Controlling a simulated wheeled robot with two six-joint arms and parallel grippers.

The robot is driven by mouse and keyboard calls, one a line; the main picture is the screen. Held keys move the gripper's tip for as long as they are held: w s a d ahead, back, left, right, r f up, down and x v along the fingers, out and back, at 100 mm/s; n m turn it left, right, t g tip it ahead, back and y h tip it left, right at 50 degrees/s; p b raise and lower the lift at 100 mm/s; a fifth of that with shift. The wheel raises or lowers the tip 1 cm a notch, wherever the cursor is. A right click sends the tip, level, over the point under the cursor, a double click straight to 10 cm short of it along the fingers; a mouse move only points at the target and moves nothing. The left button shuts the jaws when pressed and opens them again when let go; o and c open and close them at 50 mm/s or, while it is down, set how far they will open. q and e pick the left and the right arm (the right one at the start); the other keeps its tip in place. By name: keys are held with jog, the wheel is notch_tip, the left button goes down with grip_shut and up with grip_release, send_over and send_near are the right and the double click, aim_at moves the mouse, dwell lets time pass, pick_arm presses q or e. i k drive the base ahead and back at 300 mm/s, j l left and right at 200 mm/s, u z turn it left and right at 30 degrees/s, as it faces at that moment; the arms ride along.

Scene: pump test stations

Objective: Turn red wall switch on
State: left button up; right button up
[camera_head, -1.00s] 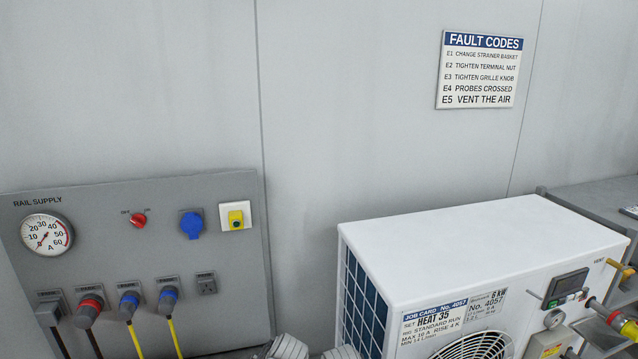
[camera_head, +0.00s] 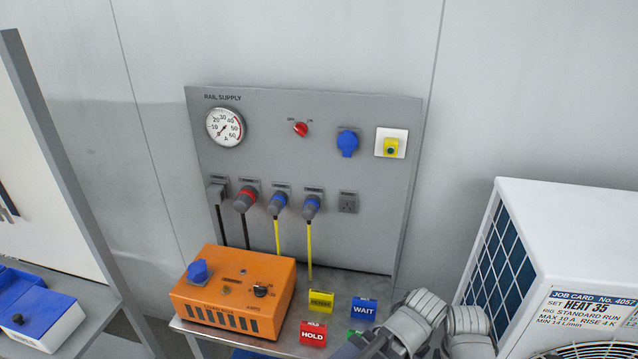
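The red wall switch (camera_head: 300,129) is a small round knob high on the grey rail supply panel (camera_head: 270,160). It has OFF marked at its upper left and ON at its upper right. The knob seems tilted toward OFF, but it is too small to be sure. Grey, ribbed links of my arms (camera_head: 416,318) show at the bottom, right of centre, well below and right of the switch. My gripper fingers cannot be made out there. Nothing touches the switch or covers it.
The panel also holds a gauge (camera_head: 225,127), a blue socket (camera_head: 347,142), a yellow-and-white switch (camera_head: 391,143) and several plugs. Below stands an orange box (camera_head: 235,290) beside coloured signs. A white heat unit (camera_head: 570,235) is at right, a blue-and-white box (camera_head: 40,318) at left.

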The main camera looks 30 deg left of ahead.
aim_at(300, 129)
jog(key=k+l+u, duration=0.15)
jog(key=u, duration=1.5)
